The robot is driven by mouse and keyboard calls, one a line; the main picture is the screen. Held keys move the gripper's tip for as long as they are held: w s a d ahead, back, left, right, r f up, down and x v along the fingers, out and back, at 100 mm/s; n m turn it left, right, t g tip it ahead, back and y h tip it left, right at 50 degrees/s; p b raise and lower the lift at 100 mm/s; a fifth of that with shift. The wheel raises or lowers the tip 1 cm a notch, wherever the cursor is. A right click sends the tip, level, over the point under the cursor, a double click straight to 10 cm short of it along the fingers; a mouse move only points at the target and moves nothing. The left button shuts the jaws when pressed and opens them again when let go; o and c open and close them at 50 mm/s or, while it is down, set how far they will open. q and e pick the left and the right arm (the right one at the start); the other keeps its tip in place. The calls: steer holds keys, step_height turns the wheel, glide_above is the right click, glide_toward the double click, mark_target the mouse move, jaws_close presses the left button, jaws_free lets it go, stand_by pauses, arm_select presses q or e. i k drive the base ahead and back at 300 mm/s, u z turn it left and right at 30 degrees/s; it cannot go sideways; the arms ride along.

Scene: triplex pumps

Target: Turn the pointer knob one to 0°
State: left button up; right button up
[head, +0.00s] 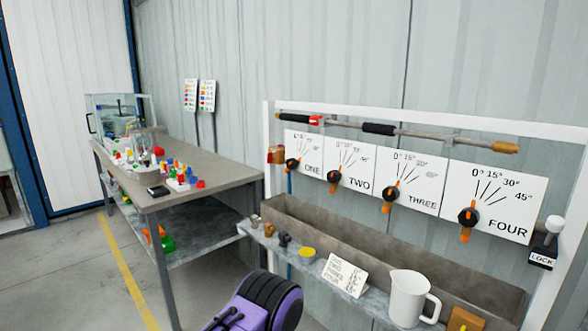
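Pointer knob one (292,165) is a black hub with orange parts, on the leftmost white dial plate, labelled ONE (313,169). Its orange bar slants from lower left to upper right. The plate's degree marks are small and partly hidden by a bar, so I cannot read the exact angle. Neither of my grippers shows clearly. A purple and black part of mine (262,302) shows at the bottom centre, well below and in front of the plates, touching none of the knobs.
Dials TWO (336,176), THREE (391,196) and FOUR (468,217) continue rightward. A lance-like bar (420,133) runs above them. A trough (400,243) and a ledge with a white mug (410,297) and a card (344,275) lie below. A cluttered table (215,147) stands left.

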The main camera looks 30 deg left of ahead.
mark_target(292, 163)
steer(key=u, duration=0.2)
steer(key=k, duration=0.45)
steer(key=u, duration=1.5)
steer(key=i, duration=0.95)
steer(key=z, duration=0.75)
steer(key=i, duration=0.65)
steer(key=z, duration=0.65)
